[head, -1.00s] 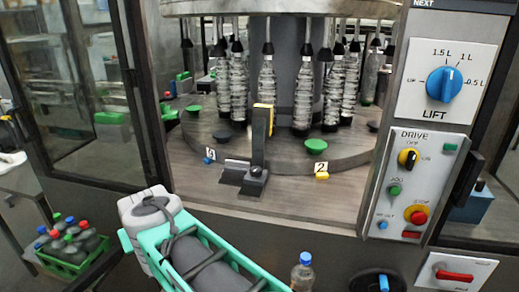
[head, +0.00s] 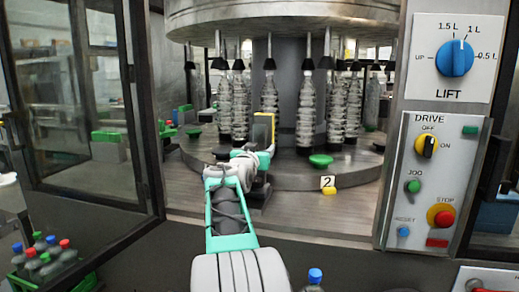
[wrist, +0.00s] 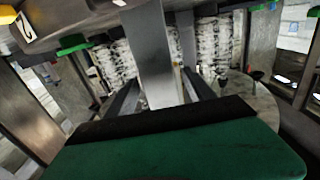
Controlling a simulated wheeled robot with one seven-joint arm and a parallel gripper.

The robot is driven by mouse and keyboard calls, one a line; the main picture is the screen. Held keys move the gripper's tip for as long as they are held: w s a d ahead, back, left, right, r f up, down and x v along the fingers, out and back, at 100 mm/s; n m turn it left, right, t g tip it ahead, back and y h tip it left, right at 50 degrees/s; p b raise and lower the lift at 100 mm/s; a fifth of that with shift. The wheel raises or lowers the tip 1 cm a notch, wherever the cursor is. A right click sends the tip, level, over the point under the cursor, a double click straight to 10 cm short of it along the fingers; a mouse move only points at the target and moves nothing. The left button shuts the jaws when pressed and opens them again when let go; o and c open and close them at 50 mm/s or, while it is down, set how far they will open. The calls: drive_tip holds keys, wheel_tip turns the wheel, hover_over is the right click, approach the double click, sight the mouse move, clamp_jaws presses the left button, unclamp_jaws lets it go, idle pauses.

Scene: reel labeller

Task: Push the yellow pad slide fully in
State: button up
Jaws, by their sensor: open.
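The yellow pad (head: 273,122) sits on the grey upright post (head: 260,134) of its slide, on the machine deck in the head view. The pad faces the bottles on the turntable. My gripper (head: 256,160) is at the near side of the post and hides part of the slide's base. In the wrist view, the grey post (wrist: 152,60) stands in front of my open gripper (wrist: 160,92), roughly between its fingers. I cannot tell whether they touch it. The pad's yellow face is not clear in the wrist view.
The turntable (head: 345,175) carries several clear bottles (head: 305,112) behind the slide. A "2" marker with a yellow foot (head: 329,190) stands right of my gripper. A glass door (head: 85,110) is at left, a control panel (head: 430,180) at right. Capped bottles (head: 40,262) stand lower left.

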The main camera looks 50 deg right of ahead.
drive_tip(key=shift+c, duration=0.2)
clamp_jaws()
idle(0.6)
